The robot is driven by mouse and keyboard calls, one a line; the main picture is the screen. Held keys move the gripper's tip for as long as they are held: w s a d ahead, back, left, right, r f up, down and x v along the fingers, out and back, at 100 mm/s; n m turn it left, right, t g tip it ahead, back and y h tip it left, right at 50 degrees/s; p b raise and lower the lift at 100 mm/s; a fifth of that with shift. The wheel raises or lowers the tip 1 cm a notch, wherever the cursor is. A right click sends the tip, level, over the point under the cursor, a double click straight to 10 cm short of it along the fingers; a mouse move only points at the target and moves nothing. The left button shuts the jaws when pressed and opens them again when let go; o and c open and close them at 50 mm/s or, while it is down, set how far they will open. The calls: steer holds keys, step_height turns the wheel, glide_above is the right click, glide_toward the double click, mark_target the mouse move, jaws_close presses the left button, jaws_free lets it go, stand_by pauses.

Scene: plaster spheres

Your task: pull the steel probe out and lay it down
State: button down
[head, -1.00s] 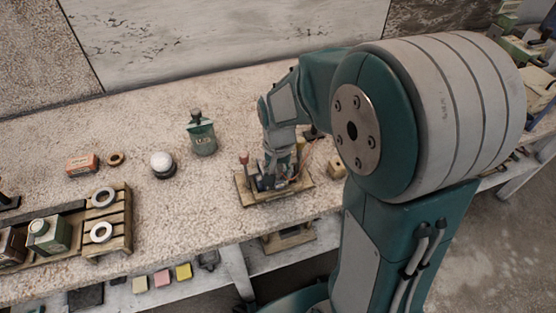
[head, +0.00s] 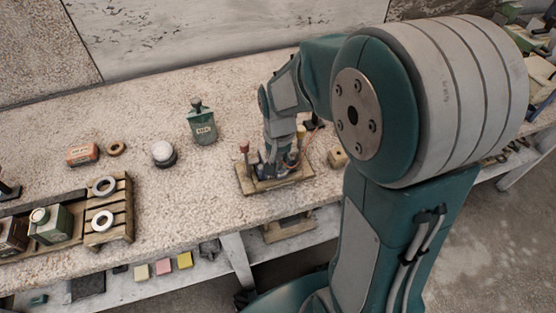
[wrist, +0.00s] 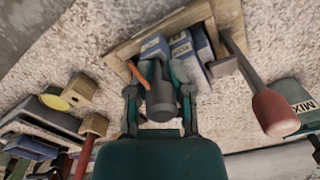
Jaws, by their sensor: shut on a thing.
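The steel probe (wrist: 160,98) shows in the wrist view as a dark grey cylinder between my fingers, with an orange cable beside it. My gripper (wrist: 160,112) is shut on it. In the head view my gripper (head: 274,168) points down over a shallow wooden tray (head: 252,188) on the bench. The tray also shows in the wrist view (wrist: 125,50), with blue boxes in it. The probe's lower end is hidden, so I cannot tell how deep it sits.
A red-handled tool (wrist: 272,108) stands close to my gripper at the tray's edge. A wooden block (head: 338,158) lies right of the tray. Bench between bottle and tray is clear.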

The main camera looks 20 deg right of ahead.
steer(key=shift+r, duration=2.65)
